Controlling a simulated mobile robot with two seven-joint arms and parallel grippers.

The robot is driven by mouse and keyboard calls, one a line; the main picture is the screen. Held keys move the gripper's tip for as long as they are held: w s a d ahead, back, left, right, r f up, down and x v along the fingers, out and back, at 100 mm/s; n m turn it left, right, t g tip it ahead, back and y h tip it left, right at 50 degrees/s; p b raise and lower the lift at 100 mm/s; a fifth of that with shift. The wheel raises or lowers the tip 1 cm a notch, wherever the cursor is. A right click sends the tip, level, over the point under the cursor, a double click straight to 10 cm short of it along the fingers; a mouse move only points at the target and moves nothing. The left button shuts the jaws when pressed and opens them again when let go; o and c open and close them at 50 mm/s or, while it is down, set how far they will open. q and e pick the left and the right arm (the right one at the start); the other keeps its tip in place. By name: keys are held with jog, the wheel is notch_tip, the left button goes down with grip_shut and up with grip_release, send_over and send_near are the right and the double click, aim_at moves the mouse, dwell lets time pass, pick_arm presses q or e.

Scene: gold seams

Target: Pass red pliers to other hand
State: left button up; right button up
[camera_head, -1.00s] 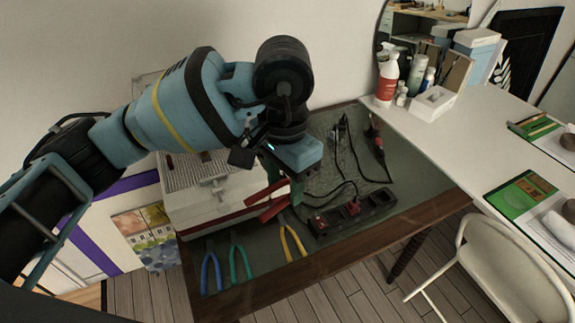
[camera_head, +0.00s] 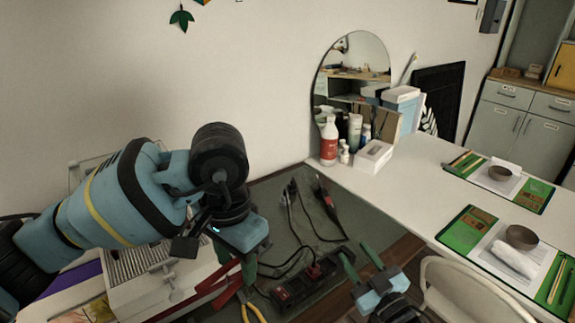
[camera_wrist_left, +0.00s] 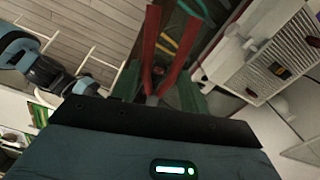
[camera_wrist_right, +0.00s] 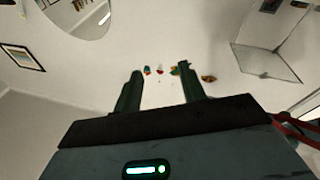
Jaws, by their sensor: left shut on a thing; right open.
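The red pliers (camera_head: 218,283) are in my left gripper (camera_head: 247,268), with their two red handles spread out to the left over the workbench. The left wrist view shows the red handles (camera_wrist_left: 150,45) reaching away from between the green fingers (camera_wrist_left: 160,92), which are shut on the pliers near their joint. My right gripper (camera_head: 361,262) has come up at the lower middle of the head view, open and empty, fingers pointing up, to the right of the pliers and apart from them. In the right wrist view its fingers (camera_wrist_right: 160,75) have nothing between them.
A black power strip (camera_head: 305,280) with cables lies on the green mat between the grippers. Yellow pliers (camera_head: 252,308) lie at the bottom edge.

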jog(key=w+a+r+n+y, duration=0.1)
jog(key=w+r+n+y, duration=0.25)
jog(key=r, duration=0.55)
jog(key=w+a+r+n+y, duration=0.1)
jog(key=w+r+n+y, duration=0.25)
jog(key=r, duration=0.55)
jog(key=s+a+r+n+g+y, duration=0.1)
jog(key=a+r+n+g+y, duration=0.6)
jog(key=r+n+g, duration=0.2)
jog(key=s+a+n+g+h, duration=0.3)
jog(key=a+n+g, duration=0.1)
jog(key=a+g, duration=0.25)
jog(key=s+a+n+g+h, duration=0.3)
jog(key=a+n+g, duration=0.1)
jog(key=a+g, duration=0.25)
jog(key=d+f+m+h, duration=0.35)
jog(key=d+h, duration=0.35)
jog(key=h, duration=0.6)
jog(key=x, duration=1.1)
jog(key=shift+a, duration=0.45)
